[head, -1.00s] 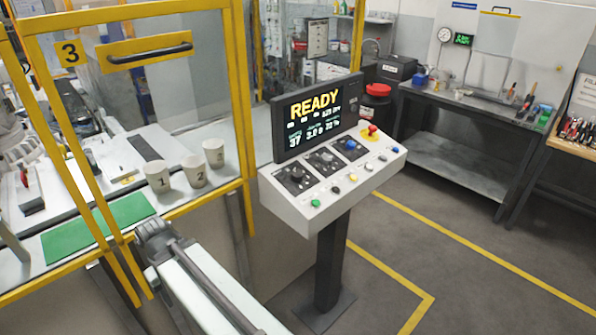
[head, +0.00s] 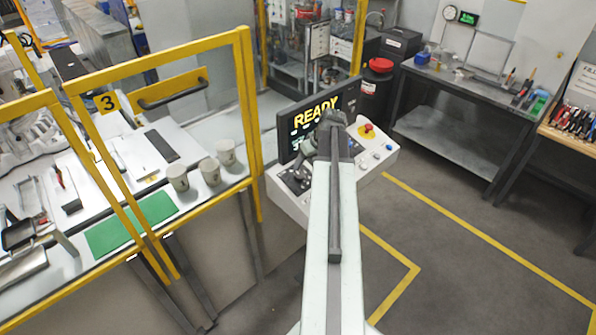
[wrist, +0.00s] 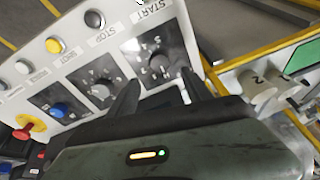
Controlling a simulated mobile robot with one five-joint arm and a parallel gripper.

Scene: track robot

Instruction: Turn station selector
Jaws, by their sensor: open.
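The control console (head: 376,160) stands on a post, its panel partly hidden by my arm in the head view. In the wrist view its panel (wrist: 75,68) shows a grey knob (wrist: 157,60) on a dark plate, a second grey knob (wrist: 102,90), and a blue knob (wrist: 57,110). Their labels are too small to read, so I cannot tell which is the station selector. My gripper (wrist: 161,76) is open and empty. Its fingertips point at the first grey knob, which shows between and just beyond them; I cannot tell whether they touch.
The screen (head: 312,118) reads READY. A red emergency button (wrist: 22,133) and a yellow button (wrist: 53,45) are on the panel. A yellow-framed guard (head: 243,100) stands left, with white cups (head: 210,171) and a green mat (head: 130,224) behind it. Floor at right is clear.

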